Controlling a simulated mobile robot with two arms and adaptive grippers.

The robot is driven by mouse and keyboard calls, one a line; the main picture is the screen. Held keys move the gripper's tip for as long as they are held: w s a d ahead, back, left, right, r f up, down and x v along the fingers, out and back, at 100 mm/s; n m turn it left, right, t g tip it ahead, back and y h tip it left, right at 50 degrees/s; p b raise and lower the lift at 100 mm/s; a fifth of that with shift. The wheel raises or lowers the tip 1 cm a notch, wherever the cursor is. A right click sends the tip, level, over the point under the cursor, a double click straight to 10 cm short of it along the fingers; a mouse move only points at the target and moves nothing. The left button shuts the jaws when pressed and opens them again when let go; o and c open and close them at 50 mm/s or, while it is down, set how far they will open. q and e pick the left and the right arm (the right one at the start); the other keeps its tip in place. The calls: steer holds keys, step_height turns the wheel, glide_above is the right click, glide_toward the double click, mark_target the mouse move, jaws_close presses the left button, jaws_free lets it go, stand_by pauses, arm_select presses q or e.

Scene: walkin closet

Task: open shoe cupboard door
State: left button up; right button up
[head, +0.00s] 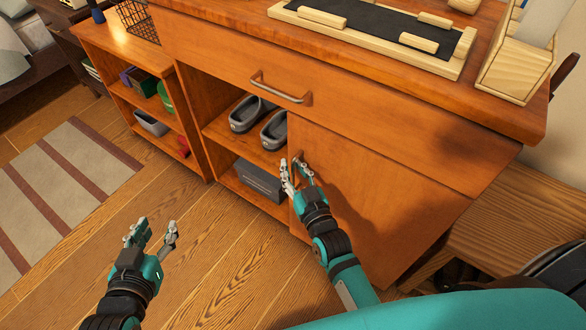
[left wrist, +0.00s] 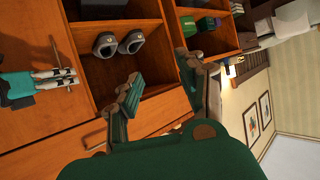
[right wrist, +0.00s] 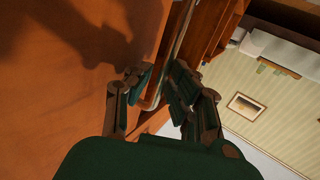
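The shoe cupboard door (head: 375,200) is the flat orange-brown wooden panel at the lower right of the cabinet. It looks closed. Its bar handle is by the door's left edge, partly hidden by my right gripper (head: 297,174). In the right wrist view the handle (right wrist: 164,78) runs between the two fingers of my right gripper (right wrist: 160,84), which stand apart; I cannot tell if either touches it. My left gripper (head: 152,237) is open and empty above the floor, left of the cabinet. The left wrist view shows its spread fingers.
A drawer with a metal handle (head: 280,90) is above the door. Open shelves to the left hold grey shoes (head: 246,114) and a dark box (head: 259,181). A wooden bench (head: 520,225) stands close on the right. The wood floor (head: 225,250) before the cabinet is clear.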

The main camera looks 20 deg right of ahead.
steer(key=shift+c, duration=0.3)
jaws_close()
steer(key=shift+s, duration=0.1)
